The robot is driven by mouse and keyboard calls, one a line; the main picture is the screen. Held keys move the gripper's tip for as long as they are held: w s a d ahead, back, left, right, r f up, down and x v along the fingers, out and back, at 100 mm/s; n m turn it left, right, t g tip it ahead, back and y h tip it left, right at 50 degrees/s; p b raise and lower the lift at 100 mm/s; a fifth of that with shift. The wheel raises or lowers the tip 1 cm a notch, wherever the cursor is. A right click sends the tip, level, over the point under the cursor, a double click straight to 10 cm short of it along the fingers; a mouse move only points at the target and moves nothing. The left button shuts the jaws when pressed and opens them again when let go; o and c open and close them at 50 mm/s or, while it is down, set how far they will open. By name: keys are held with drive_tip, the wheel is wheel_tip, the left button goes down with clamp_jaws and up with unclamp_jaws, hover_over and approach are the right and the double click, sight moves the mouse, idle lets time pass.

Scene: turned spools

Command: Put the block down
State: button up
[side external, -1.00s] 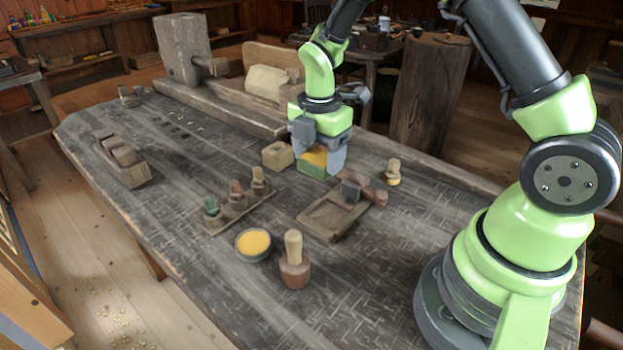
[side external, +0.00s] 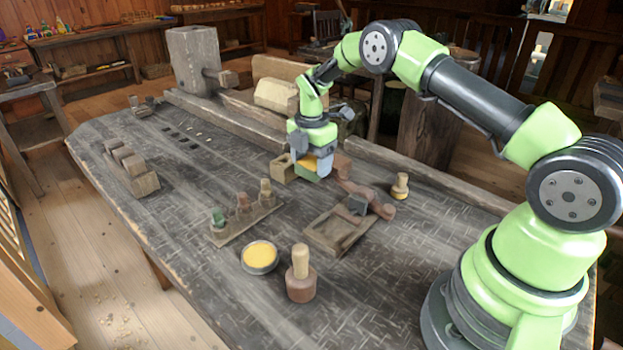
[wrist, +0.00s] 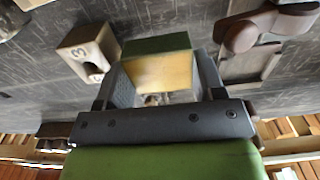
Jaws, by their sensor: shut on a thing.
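My gripper (side external: 312,158) is shut on a block (side external: 306,174) with green and yellow faces, over the middle of the bench beside the back beam. In the wrist view the block (wrist: 160,72) sits between the two grey fingers, its green face away from the palm and its yellow face towards it. The gripper partly hides the block in the side view. I cannot tell whether its underside touches the bench.
A reddish-brown tool (side external: 340,168) lies just right of the gripper, near a wooden tray (side external: 330,238). The bench's left part has clear room.

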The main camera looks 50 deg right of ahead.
sight(311, 190)
drive_tip(key=shift+f, duration=2.2)
drive_tip(key=o, duration=0.6)
drive_tip(key=shift+f, duration=0.1)
